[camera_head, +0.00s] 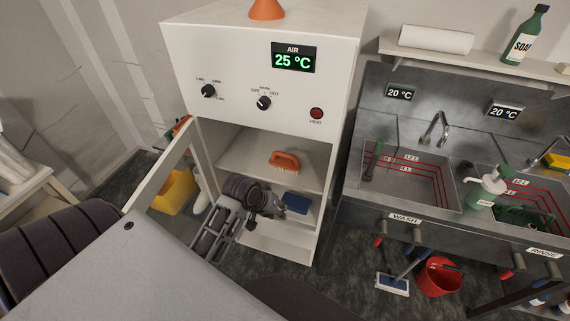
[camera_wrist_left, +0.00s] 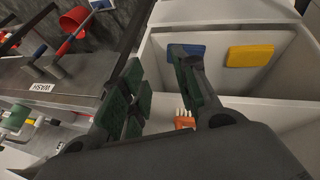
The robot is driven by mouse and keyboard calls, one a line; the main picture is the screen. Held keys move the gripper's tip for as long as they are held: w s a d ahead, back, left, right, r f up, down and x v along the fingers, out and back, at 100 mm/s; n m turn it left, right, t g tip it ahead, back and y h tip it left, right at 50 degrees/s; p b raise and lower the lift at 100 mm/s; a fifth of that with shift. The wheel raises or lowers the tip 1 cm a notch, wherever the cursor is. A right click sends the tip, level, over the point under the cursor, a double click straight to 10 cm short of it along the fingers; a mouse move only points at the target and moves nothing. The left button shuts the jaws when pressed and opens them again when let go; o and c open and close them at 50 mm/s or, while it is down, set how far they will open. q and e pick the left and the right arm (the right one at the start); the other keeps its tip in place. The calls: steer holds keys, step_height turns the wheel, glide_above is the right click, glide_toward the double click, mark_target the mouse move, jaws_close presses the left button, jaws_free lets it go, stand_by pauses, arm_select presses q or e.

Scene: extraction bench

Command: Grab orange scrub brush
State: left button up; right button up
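The orange scrub brush (camera_head: 284,160) lies on the upper shelf (camera_head: 242,154) of the open white cabinet, its pale bristles facing down. Part of it also shows in the left wrist view (camera_wrist_left: 184,120), low between the fingers and partly hidden by my gripper. My left gripper (camera_head: 281,208) is at the cabinet opening, lower than the brush and apart from it. In the wrist view its green-padded fingers (camera_wrist_left: 158,92) are spread, with nothing between the pads. My right gripper is in neither view.
A blue sponge (camera_head: 296,202) lies on the lower shelf; a yellow sponge (camera_wrist_left: 250,55) is beside it in the wrist view. The cabinet's side walls and shelf edges are close to the gripper. A steel sink bench (camera_head: 400,212) stands to the right.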

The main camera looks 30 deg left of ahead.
arm_select(q)
steer(key=w+a+r+n+t+h, duration=0.1)
steer(key=w+a+r+n+t, duration=0.25)
steer(key=w+a+n, duration=0.3)
steer(key=n+t, duration=0.3)
steer(key=n, duration=0.4)
glide_toward(284, 155)
steer(key=s+r, duration=0.1)
steer(key=s+a+r, duration=0.1)
steer(key=shift+s+a+r+g+h, duration=0.1)
steer(key=shift+s+a+g+h, duration=0.1)
steer(key=shift+s+g+h, duration=0.1)
steer(key=shift+p+x, duration=0.35)
steer(key=shift+x, duration=3.95)
steer(key=shift+d, duration=0.1)
steer(key=shift+p+x, duration=0.35)
steer(key=shift+x, duration=2.25)
steer(key=shift+s, duration=0.1)
jaws_close()
